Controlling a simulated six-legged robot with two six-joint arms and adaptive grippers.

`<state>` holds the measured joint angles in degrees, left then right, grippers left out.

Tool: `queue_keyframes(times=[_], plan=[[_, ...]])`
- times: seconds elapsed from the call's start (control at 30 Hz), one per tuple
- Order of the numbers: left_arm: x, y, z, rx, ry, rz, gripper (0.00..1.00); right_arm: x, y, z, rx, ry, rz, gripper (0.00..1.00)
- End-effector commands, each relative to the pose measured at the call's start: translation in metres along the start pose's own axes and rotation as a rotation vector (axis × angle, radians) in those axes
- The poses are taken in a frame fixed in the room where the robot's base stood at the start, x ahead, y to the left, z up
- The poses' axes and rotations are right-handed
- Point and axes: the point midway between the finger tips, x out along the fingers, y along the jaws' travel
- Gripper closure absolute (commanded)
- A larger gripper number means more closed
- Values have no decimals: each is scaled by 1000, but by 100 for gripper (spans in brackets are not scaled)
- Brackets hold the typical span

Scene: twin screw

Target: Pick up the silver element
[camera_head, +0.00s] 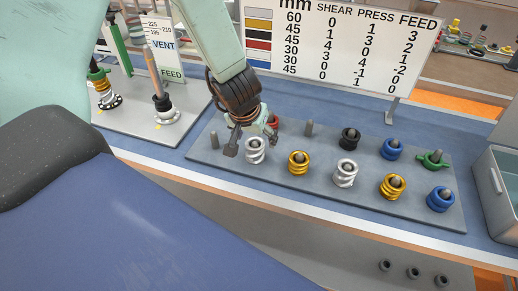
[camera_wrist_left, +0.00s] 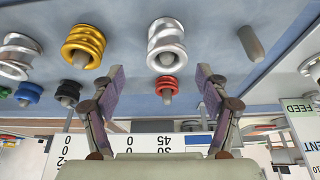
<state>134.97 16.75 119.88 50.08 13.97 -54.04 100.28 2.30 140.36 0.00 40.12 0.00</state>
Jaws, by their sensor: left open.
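A silver element (camera_head: 255,151), a ribbed ring on a peg, stands at the front left of the grey peg board. It also shows in the left wrist view (camera_wrist_left: 166,46), beyond the fingertips. A second silver element (camera_head: 345,174) stands farther right on the board and at the left edge of the left wrist view (camera_wrist_left: 17,56). My left gripper (camera_head: 252,134) is open and empty, just behind and above the first silver element, with a finger to either side. In the left wrist view the fingers (camera_wrist_left: 159,80) are spread with a gap between them. My right gripper is not in view.
The grey board (camera_head: 320,192) also bears gold (camera_head: 299,163), black (camera_head: 349,139), blue (camera_head: 440,199), green (camera_head: 433,159) and red (camera_wrist_left: 166,84) elements. A bare peg (camera_head: 215,141) stands left of the gripper. A sign (camera_head: 340,45) rises behind; a grey bin (camera_head: 503,190) stands right.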

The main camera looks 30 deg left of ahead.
Motion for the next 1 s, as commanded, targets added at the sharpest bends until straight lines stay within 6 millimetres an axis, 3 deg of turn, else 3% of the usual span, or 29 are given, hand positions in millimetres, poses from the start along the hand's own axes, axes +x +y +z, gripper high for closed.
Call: queue_keyframes(times=[0.37, 0.7, 0.93, 1.0], plan=[[34, -3, 2, 0, 0, -1, 25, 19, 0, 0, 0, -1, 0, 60], [77, -6, 4, 1, 0, -1, 25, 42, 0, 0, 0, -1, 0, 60], [77, -5, 2, 0, 1, -1, 25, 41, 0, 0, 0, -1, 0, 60], [77, -5, 2, 0, 1, -1, 30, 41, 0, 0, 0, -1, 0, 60]])
